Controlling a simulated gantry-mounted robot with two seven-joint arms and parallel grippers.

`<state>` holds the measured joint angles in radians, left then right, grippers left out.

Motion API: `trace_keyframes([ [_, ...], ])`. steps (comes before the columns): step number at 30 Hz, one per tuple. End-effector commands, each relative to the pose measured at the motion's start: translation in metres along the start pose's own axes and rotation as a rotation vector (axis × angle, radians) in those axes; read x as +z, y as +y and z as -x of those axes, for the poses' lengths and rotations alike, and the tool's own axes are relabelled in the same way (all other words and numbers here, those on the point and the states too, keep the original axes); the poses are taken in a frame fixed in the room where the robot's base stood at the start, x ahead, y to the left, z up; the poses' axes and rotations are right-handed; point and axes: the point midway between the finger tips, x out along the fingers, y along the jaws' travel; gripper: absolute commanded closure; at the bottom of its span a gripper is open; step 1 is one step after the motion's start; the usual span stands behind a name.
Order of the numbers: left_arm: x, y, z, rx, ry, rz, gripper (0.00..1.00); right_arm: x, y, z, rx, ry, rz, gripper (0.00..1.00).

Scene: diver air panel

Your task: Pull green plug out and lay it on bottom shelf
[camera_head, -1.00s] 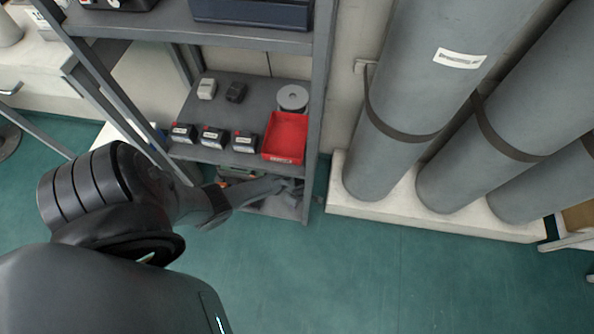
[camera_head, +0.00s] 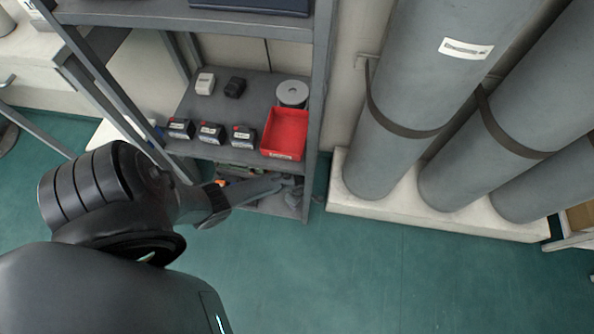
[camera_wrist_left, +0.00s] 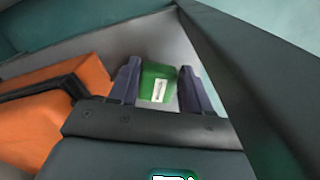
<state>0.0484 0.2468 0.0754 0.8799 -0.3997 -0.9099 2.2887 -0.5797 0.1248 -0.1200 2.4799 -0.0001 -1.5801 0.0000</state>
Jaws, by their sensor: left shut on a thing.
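In the left wrist view the green plug (camera_wrist_left: 158,84), with a white label, sits between the two dark fingers of my left gripper (camera_wrist_left: 160,88), which is shut on it. A grey surface lies behind the plug. In the head view my left arm reaches in from the left to the bottom shelf (camera_head: 272,207) of the grey rack. There my left gripper (camera_head: 292,189) is at the shelf's right part, below the red bin. The plug cannot be made out in the head view. Whether it touches the shelf is unclear. My right gripper is not in view.
An orange case (camera_wrist_left: 62,110) with a black handle lies beside the gripper. The middle shelf above holds a red bin (camera_head: 284,133), a grey spool (camera_head: 292,93) and several small dark boxes. Rack posts flank the bottom shelf. Large grey cylinders (camera_head: 408,100) stand right.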

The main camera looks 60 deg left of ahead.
Motion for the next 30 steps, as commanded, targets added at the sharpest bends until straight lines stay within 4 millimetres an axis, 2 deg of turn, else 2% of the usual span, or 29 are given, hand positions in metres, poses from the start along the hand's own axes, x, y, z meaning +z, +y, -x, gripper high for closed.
trace_keyframes([
  [12,0.0004,0.0000,-0.0052,0.000,-0.001,0.001,0.89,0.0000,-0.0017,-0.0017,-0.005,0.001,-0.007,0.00],
  [13,0.0003,0.0001,-0.0050,0.000,-0.001,0.001,0.49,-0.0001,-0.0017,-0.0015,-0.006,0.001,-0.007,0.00],
  [18,0.0001,0.0002,-0.0048,0.000,0.000,0.001,0.23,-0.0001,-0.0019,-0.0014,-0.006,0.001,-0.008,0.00],
  [30,-0.0002,0.0017,-0.0042,0.003,0.000,0.002,0.22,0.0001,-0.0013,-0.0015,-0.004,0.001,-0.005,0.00],
])
